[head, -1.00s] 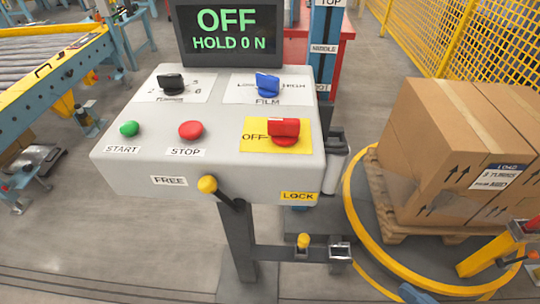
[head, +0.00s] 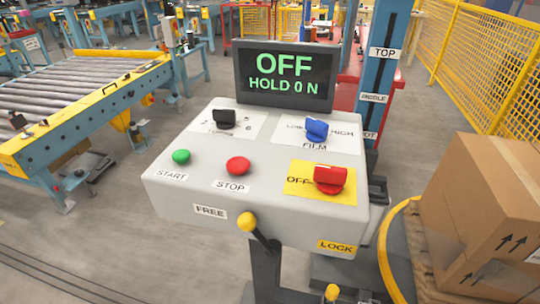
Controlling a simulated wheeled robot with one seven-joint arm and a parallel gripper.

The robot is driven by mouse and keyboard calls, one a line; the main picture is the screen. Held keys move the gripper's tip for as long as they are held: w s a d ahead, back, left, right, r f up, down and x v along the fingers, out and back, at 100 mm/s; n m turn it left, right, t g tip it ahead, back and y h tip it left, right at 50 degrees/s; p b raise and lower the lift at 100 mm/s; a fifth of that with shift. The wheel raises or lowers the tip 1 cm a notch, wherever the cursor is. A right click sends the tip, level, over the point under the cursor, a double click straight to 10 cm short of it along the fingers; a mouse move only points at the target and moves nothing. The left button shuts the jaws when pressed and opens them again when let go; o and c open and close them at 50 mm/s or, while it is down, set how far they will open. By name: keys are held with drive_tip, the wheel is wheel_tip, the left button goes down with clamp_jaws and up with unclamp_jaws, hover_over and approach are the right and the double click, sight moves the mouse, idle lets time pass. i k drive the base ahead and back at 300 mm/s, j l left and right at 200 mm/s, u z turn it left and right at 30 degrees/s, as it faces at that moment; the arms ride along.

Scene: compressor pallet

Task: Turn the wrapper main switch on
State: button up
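The wrapper main switch (head: 330,179) is a red rotary knob on a yellow plate at the lower right of the grey control panel (head: 200,202). The word OFF shows at the left of its plate; the rest of the plate's lettering is hidden by the knob. The display (head: 286,76) above the panel reads "OFF" and "HOLD 0 N" in green. My gripper is not in the head view.
The panel also has a green START button (head: 181,157), red STOP button (head: 238,166), black knob (head: 224,118), blue FILM knob (head: 316,128) and yellow-tipped lever (head: 247,222). A cardboard box (head: 485,205) stands right; a roller conveyor (head: 75,85) is left.

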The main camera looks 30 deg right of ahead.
sight(330, 180)
drive_tip(key=j+z, duration=0.15)
drive_tip(key=z, duration=0.45)
drive_tip(key=i+j+z, duration=0.1)
drive_tip(key=j+z, duration=0.25)
drive_tip(key=j, duration=0.35)
drive_tip(key=j+z, duration=0.35)
drive_tip(key=j, duration=0.35)
